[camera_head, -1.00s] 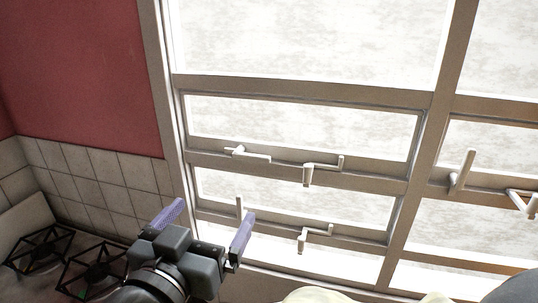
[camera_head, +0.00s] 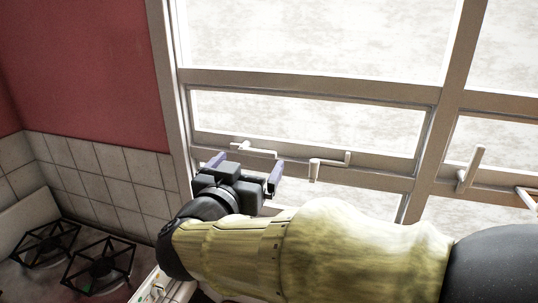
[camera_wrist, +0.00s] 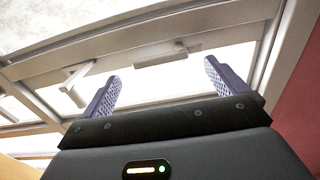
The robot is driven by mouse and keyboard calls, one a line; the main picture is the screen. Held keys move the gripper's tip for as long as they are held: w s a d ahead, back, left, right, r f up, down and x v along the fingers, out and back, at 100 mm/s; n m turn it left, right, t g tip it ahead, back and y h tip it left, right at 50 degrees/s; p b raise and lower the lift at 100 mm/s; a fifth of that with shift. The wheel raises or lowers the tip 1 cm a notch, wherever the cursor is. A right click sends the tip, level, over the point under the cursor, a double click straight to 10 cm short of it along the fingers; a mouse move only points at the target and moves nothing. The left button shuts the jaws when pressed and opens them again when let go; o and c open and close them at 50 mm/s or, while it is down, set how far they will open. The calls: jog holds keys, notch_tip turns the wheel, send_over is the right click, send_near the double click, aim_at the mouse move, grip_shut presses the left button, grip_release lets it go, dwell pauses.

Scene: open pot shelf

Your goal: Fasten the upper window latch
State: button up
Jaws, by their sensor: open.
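The upper window has two white latch handles on its lower rail. The left latch (camera_head: 258,150) lies nearly flat along the rail, and the right latch (camera_head: 328,163) is bent, with one end hanging down. My gripper (camera_head: 247,164) is open and empty, just below and in front of the left latch. In the wrist view my gripper (camera_wrist: 162,76) has its purple fingers wide apart. A white latch (camera_wrist: 166,54) shows beyond and between them, apart from both. Another latch (camera_wrist: 76,77) hangs at left. The lower window's latches are hidden behind my arm in the head view.
A window frame post (camera_head: 436,140) stands right of these latches, with another upright latch (camera_head: 471,168) beyond it. A red wall (camera_head: 85,70) and tiles (camera_head: 100,170) are at left. A black stove grate (camera_head: 98,265) is at lower left.

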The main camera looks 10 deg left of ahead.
aim_at(256, 153)
jog(key=shift+w+d, duration=0.15)
jog(key=shift+w, duration=1.7)
jog(key=shift+c, duration=0.3)
jog(key=c, duration=1.3)
jog(key=shift+c, duration=0.2)
jog(key=shift+r, duration=0.1)
